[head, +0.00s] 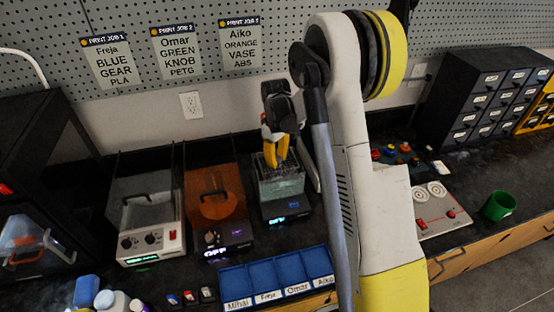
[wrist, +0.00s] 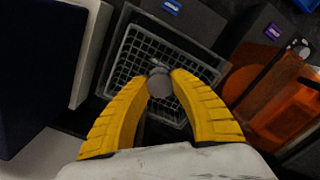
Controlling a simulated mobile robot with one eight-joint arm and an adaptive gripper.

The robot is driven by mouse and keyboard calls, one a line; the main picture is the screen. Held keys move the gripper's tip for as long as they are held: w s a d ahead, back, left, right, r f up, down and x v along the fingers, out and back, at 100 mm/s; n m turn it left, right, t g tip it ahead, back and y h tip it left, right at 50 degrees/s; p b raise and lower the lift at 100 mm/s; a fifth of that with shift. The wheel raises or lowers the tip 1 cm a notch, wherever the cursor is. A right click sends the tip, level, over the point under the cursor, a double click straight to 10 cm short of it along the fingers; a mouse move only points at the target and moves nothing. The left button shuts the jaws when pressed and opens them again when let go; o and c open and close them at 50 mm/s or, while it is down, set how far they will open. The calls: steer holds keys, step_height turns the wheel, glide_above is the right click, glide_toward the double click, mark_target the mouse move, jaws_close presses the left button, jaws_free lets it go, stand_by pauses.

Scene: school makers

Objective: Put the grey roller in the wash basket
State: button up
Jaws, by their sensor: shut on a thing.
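My gripper (wrist: 160,88) has two yellow fingers closed on the grey roller (wrist: 160,86), whose round end shows between the fingertips in the wrist view. The wash basket (wrist: 128,62), a wire mesh basket, lies beneath the roller in the wrist view and sits in a small clear-walled tank. In the head view my gripper (head: 275,150) points down over the basket (head: 281,172), at the right of three bench machines. The fingers hide the roller there. I cannot tell how far the roller is above the basket's floor.
An orange-lidded machine (head: 213,205) and a white-fronted one (head: 147,225) stand left of the tank. A blue sorting tray (head: 262,278) with name labels is in front. A green cup (head: 498,206) and drawer cabinets (head: 487,100) are to the right.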

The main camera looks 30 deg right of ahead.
steer(key=o, duration=0.8)
steer(key=shift+o, duration=0.2)
steer(key=shift+r, duration=0.1)
step_height(320, 180, up, 12)
steer(key=p, duration=0.3)
steer(key=s+a+r+m+t, duration=0.25)
steer(key=s+a+r, duration=0.45)
steer(key=s+r, duration=0.35)
steer(key=s+a+m+t, duration=0.1)
steer(key=s+a+t, duration=0.1)
steer(key=s, duration=0.5)
steer(key=s+a+m+t, duration=0.2)
steer(key=s+a+t, duration=0.1)
steer(key=s, duration=0.4)
steer(key=shift+s+r, duration=0.15)
steer(key=shift+a, duration=0.1)
